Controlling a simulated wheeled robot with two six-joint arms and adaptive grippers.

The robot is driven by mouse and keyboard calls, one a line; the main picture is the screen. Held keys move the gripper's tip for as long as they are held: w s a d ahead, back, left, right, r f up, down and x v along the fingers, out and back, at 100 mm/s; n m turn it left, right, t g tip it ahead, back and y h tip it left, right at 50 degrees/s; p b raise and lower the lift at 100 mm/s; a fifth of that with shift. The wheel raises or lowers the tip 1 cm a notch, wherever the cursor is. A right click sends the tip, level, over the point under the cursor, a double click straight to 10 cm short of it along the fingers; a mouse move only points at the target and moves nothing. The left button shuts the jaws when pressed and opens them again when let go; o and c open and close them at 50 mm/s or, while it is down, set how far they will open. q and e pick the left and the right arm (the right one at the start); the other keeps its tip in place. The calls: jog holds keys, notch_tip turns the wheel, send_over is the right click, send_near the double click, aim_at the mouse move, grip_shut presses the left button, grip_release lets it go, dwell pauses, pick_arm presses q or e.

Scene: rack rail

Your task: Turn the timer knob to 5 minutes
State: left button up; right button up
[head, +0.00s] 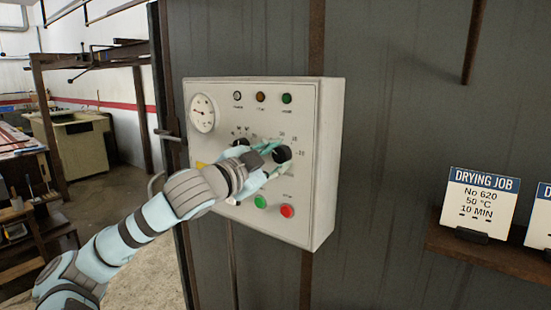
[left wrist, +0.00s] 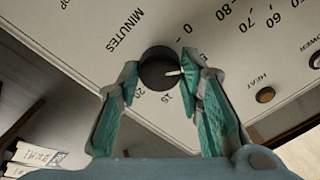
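The timer knob (head: 282,154) is a round black dial on the right of the light grey control box (head: 322,160). In the left wrist view the knob (left wrist: 158,66) sits beside the word MINUTES. Its white pointer aims right, between the 0 and 15 marks; the right finger hides the marks there. My left gripper (head: 268,160) is at the knob. In the left wrist view the teal-padded fingers of the gripper (left wrist: 163,75) stand apart on either side of the knob, very close to its edges. I cannot tell whether they touch it. My right gripper is out of view.
A gauge (head: 203,113) and several lamps sit above; a green button (head: 260,201) and red button (head: 287,211) sit below. A card (head: 479,203) on a shelf (head: 500,259) reads No 620, 50 °C, 10 MIN.

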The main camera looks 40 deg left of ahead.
aim_at(285, 109)
pick_arm(q)
jog(key=o, duration=0.4)
jog(key=shift+c, duration=0.2)
notch_tip(285, 109, up, 10)
